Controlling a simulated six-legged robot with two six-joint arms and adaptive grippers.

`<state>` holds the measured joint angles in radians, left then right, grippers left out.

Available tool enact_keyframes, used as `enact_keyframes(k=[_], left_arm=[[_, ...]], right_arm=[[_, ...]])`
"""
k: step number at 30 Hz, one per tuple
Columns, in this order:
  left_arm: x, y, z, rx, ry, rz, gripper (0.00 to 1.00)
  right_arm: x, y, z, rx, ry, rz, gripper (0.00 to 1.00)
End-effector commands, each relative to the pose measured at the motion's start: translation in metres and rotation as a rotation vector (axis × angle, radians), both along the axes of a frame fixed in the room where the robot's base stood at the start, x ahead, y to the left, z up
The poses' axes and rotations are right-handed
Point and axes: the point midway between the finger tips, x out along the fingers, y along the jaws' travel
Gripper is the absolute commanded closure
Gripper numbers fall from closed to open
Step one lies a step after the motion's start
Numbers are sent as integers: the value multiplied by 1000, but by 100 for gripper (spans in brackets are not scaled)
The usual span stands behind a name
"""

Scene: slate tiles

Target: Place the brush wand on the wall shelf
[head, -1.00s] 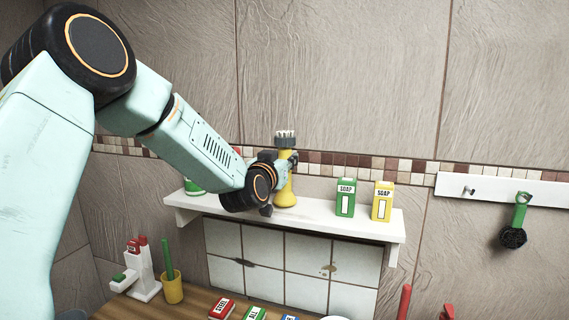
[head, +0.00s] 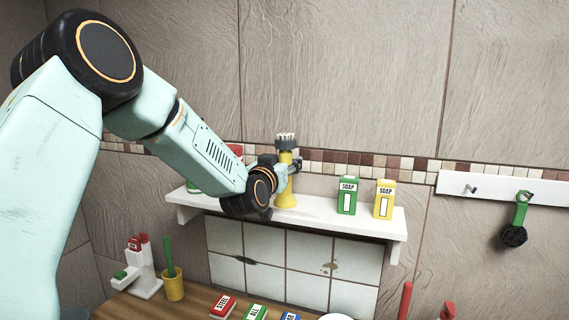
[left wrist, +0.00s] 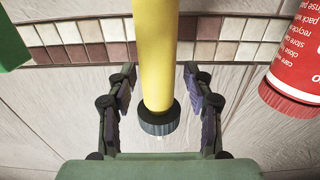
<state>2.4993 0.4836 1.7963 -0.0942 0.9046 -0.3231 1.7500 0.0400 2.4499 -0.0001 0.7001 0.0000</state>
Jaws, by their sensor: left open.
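The brush wand (head: 286,198) has a yellow body with a wide foot, a dark grey collar and pale bristles at the top. It stands upright on the white wall shelf (head: 325,212). My left gripper (head: 284,165) is at the wand's upper part, with its fingers on both sides of the body. In the left wrist view the yellow wand (left wrist: 156,45) passes between the open fingers of the gripper (left wrist: 160,88), with gaps visible on both sides. That view looks upside down, with the collar low. My right gripper is not in view.
Green (head: 347,195) and yellow (head: 384,199) soap boxes stand right of the wand. A red bottle (left wrist: 300,65) is close by in the wrist view. A hook rail (head: 510,187) with a hanging green brush is at right. Below is a wooden counter (head: 180,305) with several items.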

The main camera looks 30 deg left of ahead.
Motion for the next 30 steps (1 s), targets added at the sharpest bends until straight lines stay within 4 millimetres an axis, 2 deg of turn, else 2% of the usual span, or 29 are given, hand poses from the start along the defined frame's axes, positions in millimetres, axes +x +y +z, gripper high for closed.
enact_keyframes(k=[5,8,21,30], left_arm=[[0,0,6,0,-1,0,48],[-11,-2,4,-4,-1,1,48],[-84,-18,3,-9,-2,1,48],[-113,-26,3,-3,-1,1,48]], right_arm=[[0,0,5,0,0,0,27],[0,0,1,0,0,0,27],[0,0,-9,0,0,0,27],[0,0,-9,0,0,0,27]])
